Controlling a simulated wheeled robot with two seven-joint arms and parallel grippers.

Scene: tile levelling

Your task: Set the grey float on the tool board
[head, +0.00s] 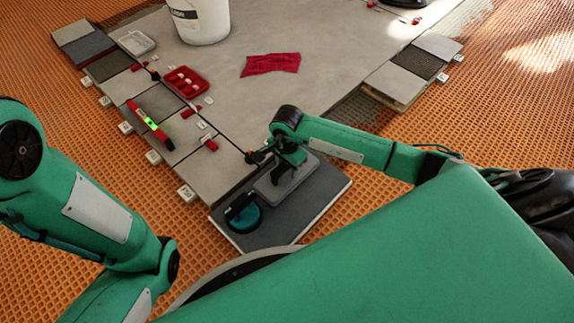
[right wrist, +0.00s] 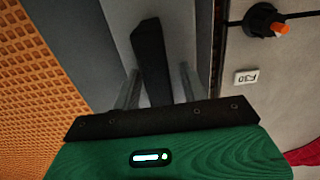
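The grey float (head: 276,199) has a flat light-grey plate and a black handle, which also shows in the right wrist view (right wrist: 149,55). Its plate appears to lie flat on the dark grey tool board (head: 323,204), at the board's far part; contact underneath is hidden. My right gripper (head: 287,168) is over the float. In the right wrist view its two fingers (right wrist: 158,68) stand on either side of the handle, with a visible gap on the right side, so it looks open. My left arm shows at the left, but its gripper is out of view.
A teal round tool (head: 243,214) sits on the board's left part. Beyond are grey tiles with clips, a green-and-red level (head: 149,125), a red tray (head: 186,82), a red cloth (head: 270,64) and a white bucket (head: 203,22).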

